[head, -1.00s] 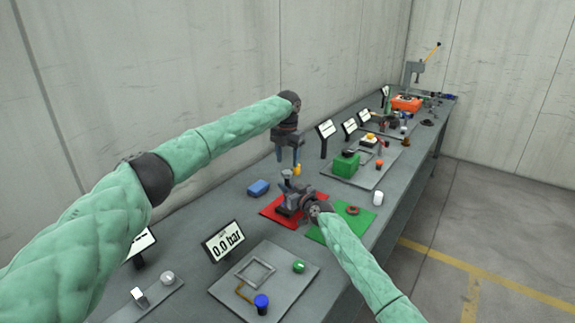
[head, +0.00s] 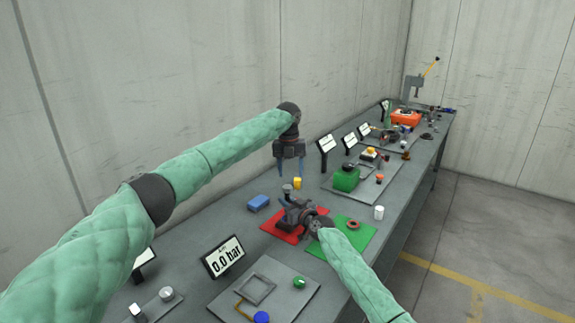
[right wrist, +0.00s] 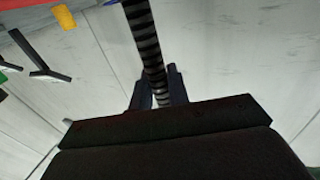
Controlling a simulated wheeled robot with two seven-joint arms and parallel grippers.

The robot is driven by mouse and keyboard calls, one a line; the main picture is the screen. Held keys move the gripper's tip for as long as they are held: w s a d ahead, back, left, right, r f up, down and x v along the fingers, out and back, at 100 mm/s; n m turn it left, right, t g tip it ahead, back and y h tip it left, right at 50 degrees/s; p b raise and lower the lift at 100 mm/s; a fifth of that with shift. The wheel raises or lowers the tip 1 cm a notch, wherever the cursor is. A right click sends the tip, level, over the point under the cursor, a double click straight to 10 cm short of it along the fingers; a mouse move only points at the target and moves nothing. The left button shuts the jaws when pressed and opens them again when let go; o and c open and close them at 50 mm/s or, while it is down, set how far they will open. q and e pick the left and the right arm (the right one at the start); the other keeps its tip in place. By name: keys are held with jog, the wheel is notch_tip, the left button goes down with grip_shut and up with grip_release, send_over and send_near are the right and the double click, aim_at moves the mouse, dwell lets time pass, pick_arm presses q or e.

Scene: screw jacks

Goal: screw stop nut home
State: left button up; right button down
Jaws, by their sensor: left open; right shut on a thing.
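A dark grey screw jack (head: 291,216) stands on a red mat (head: 272,229). My right gripper (head: 306,216) reaches it from the right; its fingertips are hard to make out in the head view. In the right wrist view, my right gripper (right wrist: 160,88) is shut on a dark ribbed screw spindle (right wrist: 147,45) that runs between its fingers. My left gripper (head: 290,173) is open and empty, fingers down, above and behind the jack. A small yellow cylinder (head: 297,184) shows just below its fingers. A brown ring (head: 353,224), perhaps the stop nut, lies on a green mat (head: 335,247).
A blue block (head: 258,203) lies left of the red mat. A white cylinder (head: 379,212) stands right of the green mat. A 0.0 bar display (head: 223,257) and a grey plate (head: 293,305) are nearer. A green box (head: 347,179) stands farther back, before more equipment.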

pick_arm(q)
jog(key=n, duration=0.7)
jog(key=shift+r, duration=0.35)
jog(key=n, duration=0.7)
jog(key=shift+a+r, duration=0.1)
jog(key=shift+r, duration=0.15)
jog(key=n, duration=0.7)
jog(key=shift+a+r, duration=0.1)
jog(key=shift+r, duration=0.15)
jog(key=n, duration=0.7)
jog(key=shift+r, duration=0.15)
jog(key=n, duration=0.7)
jog(key=shift+a, duration=0.15)
jog(key=n, duration=0.7)
jog(key=shift+a, duration=0.15)
jog(key=n, duration=1.1)
jog(key=shift+y, duration=0.3)
jog(key=n, duration=0.3)
jog(key=shift+n, duration=0.3)
